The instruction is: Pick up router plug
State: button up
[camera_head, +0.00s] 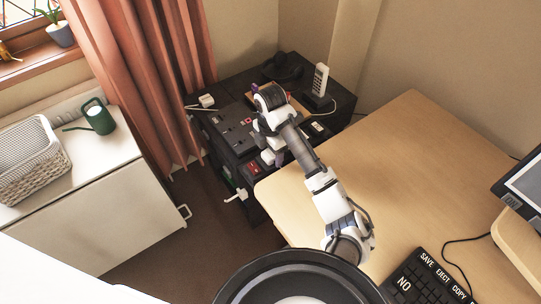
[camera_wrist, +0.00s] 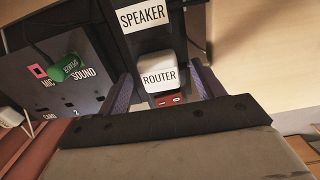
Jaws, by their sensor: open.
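The white router plug (camera_wrist: 158,78), labelled ROUTER, shows in the middle of the wrist view, on a dark strip just above a red switch (camera_wrist: 170,100). My gripper (camera_wrist: 161,82) is open, with one purple finger on either side of the plug. The plug sits between the fingers; I cannot tell whether they touch it. In the head view my arm reaches over the dark cabinet (camera_head: 340,92), and the gripper end is partly hidden by my own wrist.
A white SPEAKER label (camera_wrist: 143,17) lies above the router plug. A cordless phone (camera_head: 320,80) stands on the cabinet. The wooden desk (camera_head: 400,150) is close on the right.

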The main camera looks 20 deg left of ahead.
jog(key=c, duration=1)
